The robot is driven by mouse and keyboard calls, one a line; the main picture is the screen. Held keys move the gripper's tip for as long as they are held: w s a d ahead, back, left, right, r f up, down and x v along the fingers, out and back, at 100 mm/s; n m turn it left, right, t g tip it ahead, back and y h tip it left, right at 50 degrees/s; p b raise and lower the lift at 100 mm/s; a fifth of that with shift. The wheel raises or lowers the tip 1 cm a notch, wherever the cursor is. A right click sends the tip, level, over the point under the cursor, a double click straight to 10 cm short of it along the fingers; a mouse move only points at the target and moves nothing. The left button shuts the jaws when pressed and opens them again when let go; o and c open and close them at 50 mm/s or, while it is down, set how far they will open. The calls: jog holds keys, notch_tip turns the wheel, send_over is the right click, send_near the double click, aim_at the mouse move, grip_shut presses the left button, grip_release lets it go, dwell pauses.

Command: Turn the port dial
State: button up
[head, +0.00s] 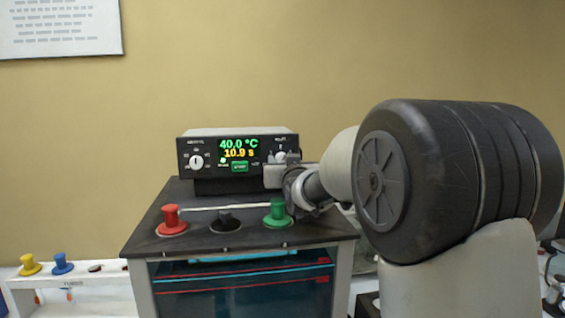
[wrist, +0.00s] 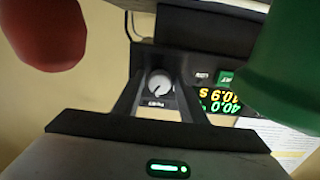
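A black control box (head: 228,177) stands on the bath's dark top, with a lit display of 40.0 °C and 10.9 s. A white dial (head: 196,161) is on its left side. A second dial (head: 280,157), which I take as the port dial, is on the right side, partly behind my gripper (head: 277,174). In the upside-down wrist view, my gripper (wrist: 157,78) has its two fingers apart, with the grey-white round dial (wrist: 159,84) framed between them. I see no clear contact. The dial's small label is too blurred to read.
A red plug (head: 171,220), a black one (head: 225,221) and a green one (head: 277,214) sit on the bath top below the box. Large green and red shapes edge the wrist view. A white rack (head: 75,290) holds yellow and blue plugs at the left.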

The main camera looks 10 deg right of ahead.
jog(key=c, duration=0.8)
jog(key=shift+o, duration=0.2)
jog(key=shift+f+b, duration=0.1)
jog(key=shift+b, duration=0.2)
jog(key=m+b, duration=0.5)
jog(key=b, duration=0.1)
jog(key=shift+m+b, duration=0.4)
jog(key=o, duration=1.1)
jog(key=shift+c, duration=0.2)
